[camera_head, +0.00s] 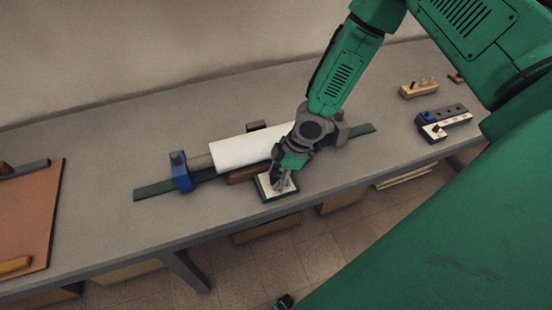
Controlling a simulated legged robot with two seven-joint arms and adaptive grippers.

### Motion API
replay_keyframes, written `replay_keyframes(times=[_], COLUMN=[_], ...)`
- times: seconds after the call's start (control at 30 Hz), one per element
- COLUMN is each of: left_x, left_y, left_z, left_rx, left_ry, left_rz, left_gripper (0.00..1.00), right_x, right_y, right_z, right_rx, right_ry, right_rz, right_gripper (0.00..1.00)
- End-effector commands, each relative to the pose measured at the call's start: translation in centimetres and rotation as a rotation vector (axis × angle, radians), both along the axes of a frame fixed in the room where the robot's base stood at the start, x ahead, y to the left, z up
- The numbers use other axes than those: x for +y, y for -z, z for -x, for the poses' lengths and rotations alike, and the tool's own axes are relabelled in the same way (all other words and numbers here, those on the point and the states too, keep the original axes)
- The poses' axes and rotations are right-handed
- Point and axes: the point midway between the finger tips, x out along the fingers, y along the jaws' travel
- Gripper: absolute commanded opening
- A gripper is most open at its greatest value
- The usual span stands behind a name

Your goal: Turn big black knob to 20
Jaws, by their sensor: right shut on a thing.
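My right gripper (281,183) reaches down from the upper right at the front middle of the bench. It is shut over a small white-faced panel with a dark green rim (264,190). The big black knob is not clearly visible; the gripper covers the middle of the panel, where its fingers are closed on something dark. The number marks on the panel are too small to read. My left gripper cannot be made out; only a small dark and green piece shows at the bottom edge.
Behind the panel lies a white cylinder (238,151) on a dark green rail (153,190) with a blue clamp (181,172). A brown board (35,215) lies at the left. A blue-and-white block (433,131) and a wooden block (418,90) stand right. The grey bench (90,150) is clear left of the rail.

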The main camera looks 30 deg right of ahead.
Motion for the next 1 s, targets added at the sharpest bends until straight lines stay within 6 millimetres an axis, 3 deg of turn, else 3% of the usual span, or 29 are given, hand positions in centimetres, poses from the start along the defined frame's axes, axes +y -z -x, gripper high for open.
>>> replay_keyframes(times=[0.17, 0.2, 0.23, 0.67, 0.83, 1.0], left_x=[0.0, 0.0, 0.0, 0.0, 0.0, 0.0], left_y=[0.0, 0.0, 0.0, -0.1, -0.1, -0.1], left_z=[0.0, 0.0, 0.0, 0.2, 0.3, 0.3], left_rx=[0.0, 0.0, 0.0, -0.002, -0.002, -0.003], left_ry=[0.0, 0.0, 0.0, 0.0, 0.0, 0.0], left_rz=[0.0, 0.0, 0.0, 0.0, 0.0, 0.0], left_gripper=[0.41, 0.41, 0.41, 0.41, 0.41, 0.41], right_x=[-0.1, -0.1, -0.1, -0.2, -1.0, -2.3], right_y=[-0.2, -0.2, -0.2, -0.3, -2.3, -5.8], right_z=[-0.6, -0.6, -0.6, -0.2, 0.0, 0.4], right_rx=[-0.012, -0.012, -0.011, -0.004, -0.007, -0.008], right_ry=[0.004, 0.004, 0.004, 0.004, 0.006, 0.008], right_rz=[0.0, 0.0, 0.001, 0.0, -0.002, -0.004], right_gripper=[0.04, 0.47, 0.53, 0.53, 0.53, 0.53])
